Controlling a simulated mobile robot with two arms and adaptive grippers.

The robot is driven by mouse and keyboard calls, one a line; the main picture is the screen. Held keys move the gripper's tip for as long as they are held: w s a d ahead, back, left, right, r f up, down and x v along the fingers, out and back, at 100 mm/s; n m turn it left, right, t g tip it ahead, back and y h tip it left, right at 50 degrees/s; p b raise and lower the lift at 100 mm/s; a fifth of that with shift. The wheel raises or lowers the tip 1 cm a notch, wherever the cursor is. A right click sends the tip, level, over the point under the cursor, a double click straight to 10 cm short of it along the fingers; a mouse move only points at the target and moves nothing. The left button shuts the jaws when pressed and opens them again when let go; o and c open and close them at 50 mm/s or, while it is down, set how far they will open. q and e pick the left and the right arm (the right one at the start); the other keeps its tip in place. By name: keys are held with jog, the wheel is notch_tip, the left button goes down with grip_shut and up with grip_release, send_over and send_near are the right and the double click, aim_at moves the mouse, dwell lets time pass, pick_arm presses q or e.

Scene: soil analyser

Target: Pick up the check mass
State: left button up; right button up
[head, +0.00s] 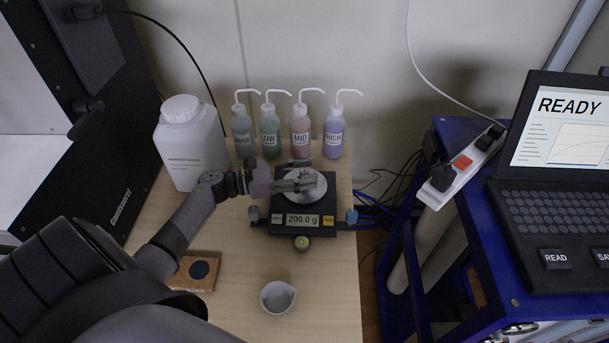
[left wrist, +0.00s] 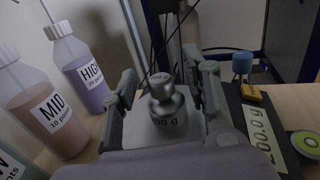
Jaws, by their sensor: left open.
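The check mass (left wrist: 166,108) is a shiny metal weight with a knob on top, standing upright on the balance pan (left wrist: 140,130). My left gripper (left wrist: 165,84) is open, with one finger on each side of the mass; whether either finger touches it I cannot tell. In the head view my left gripper (head: 298,182) reaches over the round pan (head: 311,196) from the left and largely hides the mass. The black balance (head: 329,226) displays 200.0 g. My right gripper is not in view.
Several wash bottles (head: 333,134) stand behind the balance, with a white jug (head: 190,150) at left. A wooden block (head: 190,284) with a dark round recess and a small beaker (head: 278,297) are in front. A laptop (head: 550,220) showing READY is at right.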

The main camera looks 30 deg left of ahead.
pick_arm(q)
jog(key=shift+w+d, duration=0.15)
jog(key=shift+c, duration=0.6)
grip_shut()
